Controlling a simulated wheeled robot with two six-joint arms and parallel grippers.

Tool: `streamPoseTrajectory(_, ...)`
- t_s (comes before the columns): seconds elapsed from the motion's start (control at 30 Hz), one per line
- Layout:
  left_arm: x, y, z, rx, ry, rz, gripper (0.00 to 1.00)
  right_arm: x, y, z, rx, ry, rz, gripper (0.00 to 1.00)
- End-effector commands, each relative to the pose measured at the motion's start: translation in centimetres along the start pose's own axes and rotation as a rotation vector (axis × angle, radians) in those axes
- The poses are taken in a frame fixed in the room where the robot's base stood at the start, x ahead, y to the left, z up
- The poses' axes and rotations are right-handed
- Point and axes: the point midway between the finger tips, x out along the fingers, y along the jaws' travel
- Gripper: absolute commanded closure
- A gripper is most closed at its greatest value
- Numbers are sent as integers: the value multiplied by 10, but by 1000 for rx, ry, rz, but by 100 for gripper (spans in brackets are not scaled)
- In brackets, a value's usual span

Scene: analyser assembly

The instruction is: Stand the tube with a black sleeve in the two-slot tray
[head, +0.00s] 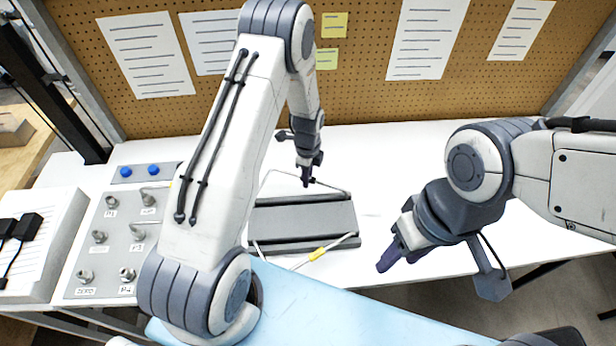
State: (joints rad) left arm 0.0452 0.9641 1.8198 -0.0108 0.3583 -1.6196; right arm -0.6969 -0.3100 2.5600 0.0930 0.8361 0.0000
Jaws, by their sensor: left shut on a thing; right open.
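My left gripper (307,183) points down over the back edge of the grey tray (300,216), which has long grooves running across it. It is shut on a thin pale tube (328,186) that slants across the tray's back edge. A dark patch near the tube's right end looks like the black sleeve, but it is small and unclear. A second tube with a yellow sleeve (317,254) lies at the tray's front edge. My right gripper (388,262) is open and empty, right of the tray near the table's front edge.
A grey panel (115,245) with several labelled metal fittings stands at the left, with two blue caps (153,170) behind it. A pegboard (360,100) closes the back. The white table (400,150) is clear behind the tray.

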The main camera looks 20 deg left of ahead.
Motion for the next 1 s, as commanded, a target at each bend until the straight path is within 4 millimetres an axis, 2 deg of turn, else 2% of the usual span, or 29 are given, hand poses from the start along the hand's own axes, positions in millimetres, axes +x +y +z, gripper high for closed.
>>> streamPoseTrajectory(1.0, 11, 0, 0, 0, 0, 0, 100, 8, 1, 0, 0, 0, 0, 50)
